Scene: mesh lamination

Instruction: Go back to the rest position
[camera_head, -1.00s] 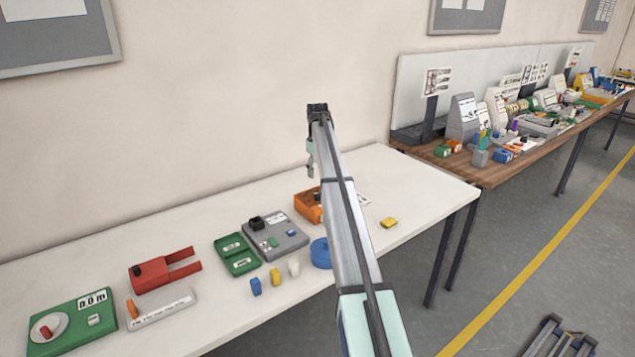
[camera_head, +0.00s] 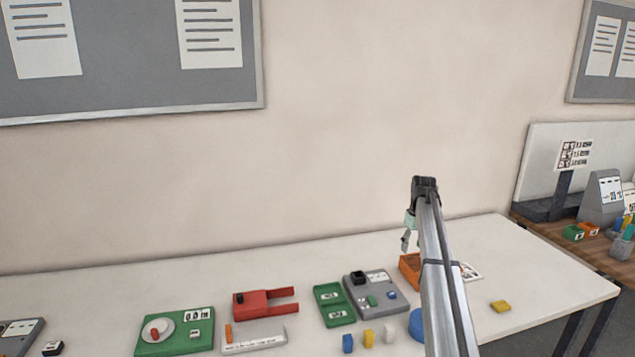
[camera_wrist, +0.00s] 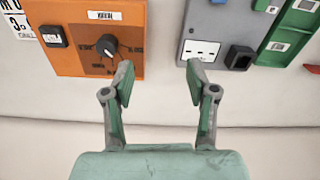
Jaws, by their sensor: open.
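My gripper (camera_wrist: 158,85) is open and empty in the wrist view, its two fingers spread apart over the white table (camera_wrist: 160,110). An orange device (camera_wrist: 75,40) with a black knob lies beyond the left finger. A grey device (camera_wrist: 215,25) lies beyond the right finger. In the head view my gripper (camera_head: 406,240) hangs above the back right part of the table, beside the orange device (camera_head: 409,263), which is partly hidden by my arm. The grey device (camera_head: 375,293) is to its left.
A green case (camera_head: 334,305), a red forked tool (camera_head: 265,302) and a green device with a dial (camera_head: 175,332) lie on the table. Small blue, yellow and white blocks stand near the front. A blue round thing (camera_head: 416,325) is partly behind my arm. A second table stands at right.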

